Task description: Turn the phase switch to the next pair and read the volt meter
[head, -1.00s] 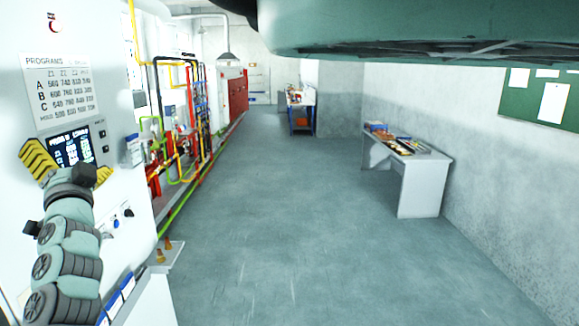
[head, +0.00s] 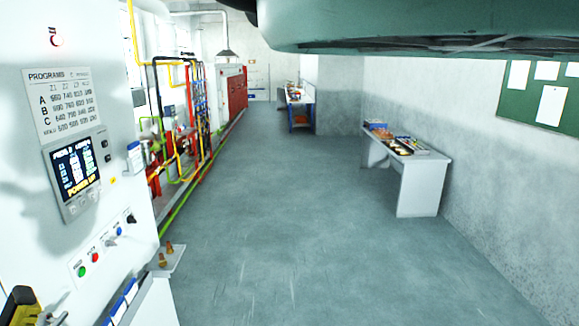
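A white cabinet stands at the left. Its front carries a small control row with a green button (head: 82,271), a red button (head: 95,257), a small blue-and-white control (head: 111,243) and a black knob (head: 130,219). I cannot tell which of these, if any, is the phase switch. Above them a dark display (head: 75,172) shows white lines and yellow text like "POWER UP"; its small figures are unreadable. I cannot make out a volt meter.
A printed PROGRAMS sheet (head: 62,103) hangs above the display. A small shelf (head: 165,262) with brass-coloured pieces juts from the cabinet's right edge. Coloured pipes run behind. A grey table (head: 425,180) with items stands at right. The floor between is clear.

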